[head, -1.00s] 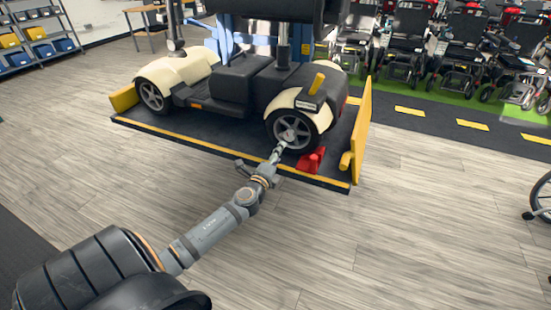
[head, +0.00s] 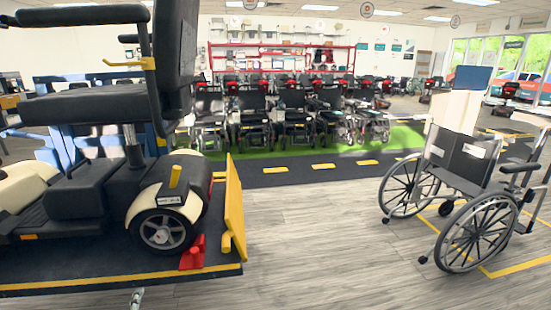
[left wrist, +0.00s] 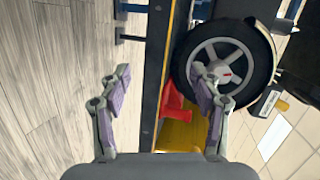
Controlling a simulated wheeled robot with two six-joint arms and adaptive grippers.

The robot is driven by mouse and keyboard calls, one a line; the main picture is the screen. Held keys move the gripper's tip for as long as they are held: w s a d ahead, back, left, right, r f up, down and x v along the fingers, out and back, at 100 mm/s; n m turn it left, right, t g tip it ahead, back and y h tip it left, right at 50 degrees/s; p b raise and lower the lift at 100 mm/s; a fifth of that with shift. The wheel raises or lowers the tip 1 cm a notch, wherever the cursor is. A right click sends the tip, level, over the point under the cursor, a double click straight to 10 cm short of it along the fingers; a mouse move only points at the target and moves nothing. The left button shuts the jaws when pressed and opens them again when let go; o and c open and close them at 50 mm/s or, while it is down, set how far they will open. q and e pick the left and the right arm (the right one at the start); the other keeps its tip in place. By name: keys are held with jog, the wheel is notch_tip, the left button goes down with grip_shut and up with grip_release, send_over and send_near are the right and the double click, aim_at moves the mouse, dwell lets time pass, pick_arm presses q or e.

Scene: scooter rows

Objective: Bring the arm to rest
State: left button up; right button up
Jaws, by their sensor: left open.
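My left gripper (left wrist: 163,90) is open and empty in the left wrist view, its two fingers spread wide. It is in front of the platform edge, with the scooter wheel (left wrist: 222,65) and red wedge (left wrist: 176,108) beyond it. In the head view only a small tip of my left arm (head: 137,299) shows at the bottom edge. There the scooter (head: 95,195) stands on the dark platform (head: 100,277), and the red wedge (head: 193,252) sits against its wheel. My right gripper is in no view.
A yellow end flap (head: 233,208) stands up at the platform's right side. A wheelchair (head: 460,200) stands at the right by yellow floor lines. Rows of power chairs (head: 255,125) are at the back on green floor. The wooden floor between platform and wheelchair is clear.

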pick_arm(q)
jog(key=s+d+f+n+g+h, duration=0.1)
jog(key=s+d+f+n+g, duration=0.25)
jog(key=s+f, duration=0.35)
jog(key=s+d+f+n+g+h, duration=0.15)
jog(key=s+f+n+g, duration=0.35)
jog(key=f, duration=0.5)
jog(key=s+d+f+n+g+h, duration=0.35)
jog(key=s+d+f, duration=0.35)
jog(key=s+d, duration=0.5)
jog(key=s+a+r+p, duration=0.2)
jog(key=s+p, duration=0.6)
jog(key=p, duration=0.4)
jog(key=s+a+r+p, duration=0.1)
jog(key=s+a+p, duration=0.1)
jog(key=s+p, duration=0.7)
jog(key=p, duration=0.3)
jog(key=shift+s+r+y, duration=0.15)
jog(key=shift+r+y, duration=0.15)
jog(key=shift+r, duration=0.05)
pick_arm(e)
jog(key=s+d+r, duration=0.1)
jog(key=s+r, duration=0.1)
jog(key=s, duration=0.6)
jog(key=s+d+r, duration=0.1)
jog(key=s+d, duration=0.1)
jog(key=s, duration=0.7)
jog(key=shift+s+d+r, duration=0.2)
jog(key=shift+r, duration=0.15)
